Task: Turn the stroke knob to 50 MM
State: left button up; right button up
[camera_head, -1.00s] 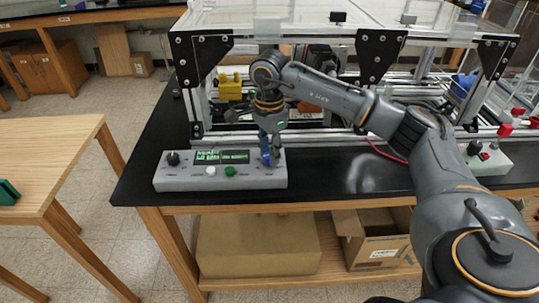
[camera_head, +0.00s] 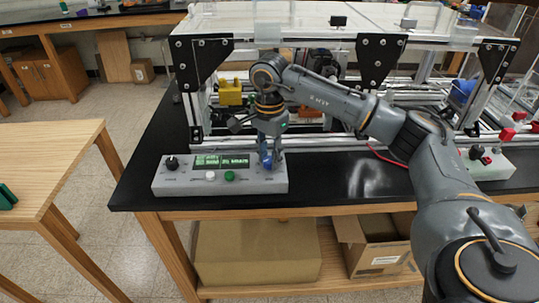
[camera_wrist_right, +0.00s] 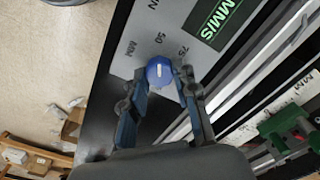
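The grey control box (camera_head: 215,184) lies on the black bench top. A blue knob (camera_wrist_right: 159,70) sits at its right end, beside printed 50, 75 and MM marks; it carries a short pale line. My right gripper (camera_head: 266,158) points down over this knob. In the right wrist view its two fingertips (camera_wrist_right: 161,76) stand on either side of the knob and appear closed onto it. In the head view the fingers largely hide the knob. The box's green display (camera_head: 221,161) is lit, its text too blurred to read fully. My left gripper is out of view.
A black knob (camera_head: 171,162), a white button (camera_head: 210,176) and a green button (camera_head: 230,176) are on the same box. The aluminium extrusion frame (camera_head: 196,118) rises close behind it. Another box with red parts (camera_head: 488,163) stands to the right.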

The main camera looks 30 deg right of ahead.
aim_at(270, 159)
jog(key=o, duration=0.4)
jog(key=shift+r, duration=0.1)
notch_tip(270, 159, up, 12)
dwell(0.4)
dwell(0.5)
